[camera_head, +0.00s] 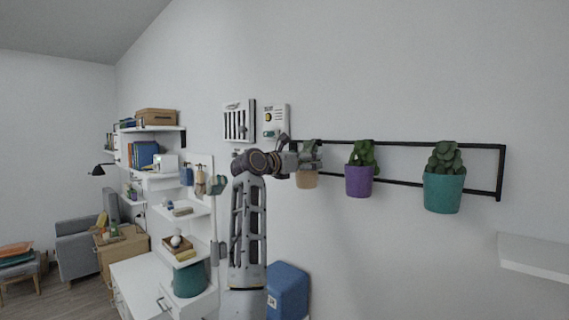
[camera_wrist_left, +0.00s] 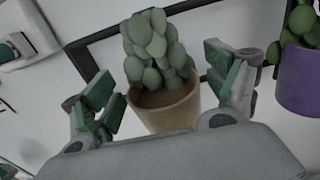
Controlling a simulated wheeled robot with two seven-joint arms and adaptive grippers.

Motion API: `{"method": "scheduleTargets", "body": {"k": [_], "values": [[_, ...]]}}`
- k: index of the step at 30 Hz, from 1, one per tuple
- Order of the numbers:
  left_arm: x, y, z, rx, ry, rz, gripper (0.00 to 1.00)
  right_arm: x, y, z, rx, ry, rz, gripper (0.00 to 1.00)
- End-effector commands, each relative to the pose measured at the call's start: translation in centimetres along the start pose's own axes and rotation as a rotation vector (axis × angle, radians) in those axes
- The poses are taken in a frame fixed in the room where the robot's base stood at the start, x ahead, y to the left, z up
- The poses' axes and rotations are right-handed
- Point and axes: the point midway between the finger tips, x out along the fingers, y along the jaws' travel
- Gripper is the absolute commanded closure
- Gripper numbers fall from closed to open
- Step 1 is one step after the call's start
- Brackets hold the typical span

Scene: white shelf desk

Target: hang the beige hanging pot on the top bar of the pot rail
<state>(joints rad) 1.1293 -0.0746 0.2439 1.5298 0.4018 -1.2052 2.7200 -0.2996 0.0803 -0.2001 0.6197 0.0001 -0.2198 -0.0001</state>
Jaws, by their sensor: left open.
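The beige hanging pot (camera_head: 307,181), with a grey-green leafy plant, is at the left end of the black pot rail (camera_head: 408,145), just below its top bar. It also shows upright in the left wrist view (camera_wrist_left: 168,112), in front of the rail. My left gripper (camera_wrist_left: 165,84) is open, with one green-padded finger on each side of the pot and plant; gaps show between the fingers and the pot. In the head view my left gripper (camera_head: 300,158) partly covers the plant. The pot's hook and its contact with the bar are hidden. My right gripper is not in view.
A purple pot (camera_head: 359,181) and a teal pot (camera_head: 444,192) with plants hang on the rail to the right. A white shelf (camera_head: 535,254) juts out at lower right. White wall panels (camera_head: 275,120) are left of the rail. Desk shelves (camera_head: 180,209) stand at left.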

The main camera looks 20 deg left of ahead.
Motion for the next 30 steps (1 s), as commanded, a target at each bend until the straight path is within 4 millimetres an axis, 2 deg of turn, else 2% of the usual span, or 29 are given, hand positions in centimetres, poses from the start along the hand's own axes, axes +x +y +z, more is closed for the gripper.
{"method": "scheduleTargets", "body": {"k": [24, 30], "values": [[-8.4, 0.0, 0.0, 0.0, -0.002, 0.001, 0.13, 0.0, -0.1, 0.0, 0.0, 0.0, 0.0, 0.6], [-9.9, 0.0, 0.0, 0.0, -0.001, 0.001, 0.13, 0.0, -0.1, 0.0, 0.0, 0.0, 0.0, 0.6]]}}
